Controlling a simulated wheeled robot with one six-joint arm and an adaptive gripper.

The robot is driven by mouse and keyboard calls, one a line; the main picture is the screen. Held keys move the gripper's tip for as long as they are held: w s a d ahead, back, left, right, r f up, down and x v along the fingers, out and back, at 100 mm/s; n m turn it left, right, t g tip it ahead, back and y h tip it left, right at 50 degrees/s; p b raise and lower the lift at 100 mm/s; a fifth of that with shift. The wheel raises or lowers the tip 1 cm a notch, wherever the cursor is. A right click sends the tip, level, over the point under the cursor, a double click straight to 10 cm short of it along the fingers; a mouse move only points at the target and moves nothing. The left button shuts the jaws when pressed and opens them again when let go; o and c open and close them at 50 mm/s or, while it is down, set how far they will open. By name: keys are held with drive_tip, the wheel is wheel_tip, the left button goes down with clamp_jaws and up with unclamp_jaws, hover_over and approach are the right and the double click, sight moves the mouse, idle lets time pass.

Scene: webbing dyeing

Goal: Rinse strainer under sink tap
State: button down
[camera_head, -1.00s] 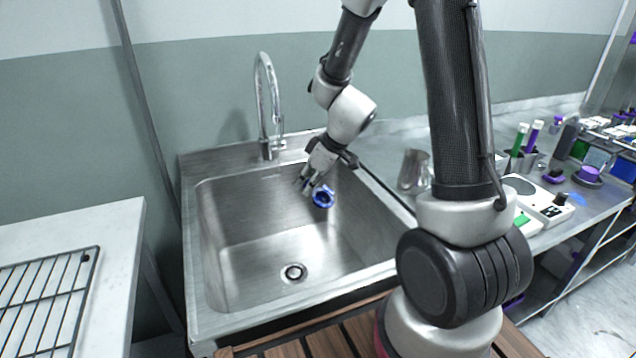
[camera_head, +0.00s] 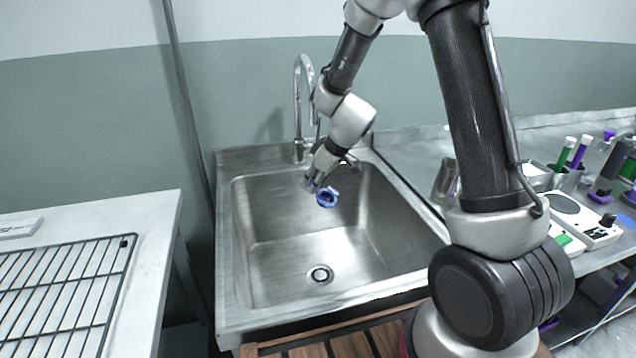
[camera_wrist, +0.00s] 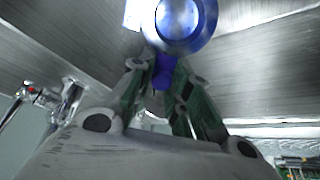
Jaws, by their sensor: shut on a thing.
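The blue strainer (camera_head: 327,197) is a small ring-shaped piece held over the back part of the sink basin, right of the tap. My gripper (camera_head: 314,182) is shut on it. In the wrist view the strainer (camera_wrist: 180,22) shows a blue rim with a bright silvery bowl, and a short blue handle (camera_wrist: 163,72) lies between the fingers of my gripper (camera_wrist: 163,80). The sink (camera_head: 262,272) is stainless steel with a round drain. The tap (camera_head: 300,100) is a curved chrome spout at the back; its outlet is partly hidden behind my arm. No water stream is visible.
A white table with a wire rack (camera_head: 62,290) stands left of the sink. On the right counter are a metal jug (camera_head: 444,183), a white scale (camera_head: 590,222) and several green and purple tubes. A wooden slatted surface (camera_head: 350,345) lies in front of the sink.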

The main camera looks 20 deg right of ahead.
drive_tip(key=shift+w+d, duration=0.1)
drive_tip(key=shift+w, duration=0.1)
idle(0.5)
drive_tip(key=shift+w+d, duration=0.25)
drive_tip(key=shift+d, duration=0.05)
drive_tip(key=shift+s+a, duration=0.4)
drive_tip(key=shift+a, duration=0.05)
drive_tip(key=shift+w+d, duration=0.1)
drive_tip(key=shift+w+d, duration=0.3)
drive_tip(key=shift+d, duration=0.05)
drive_tip(key=shift+a, duration=0.1)
idle(0.4)
drive_tip(key=shift+s+a, duration=0.35)
drive_tip(key=shift+s, duration=0.05)
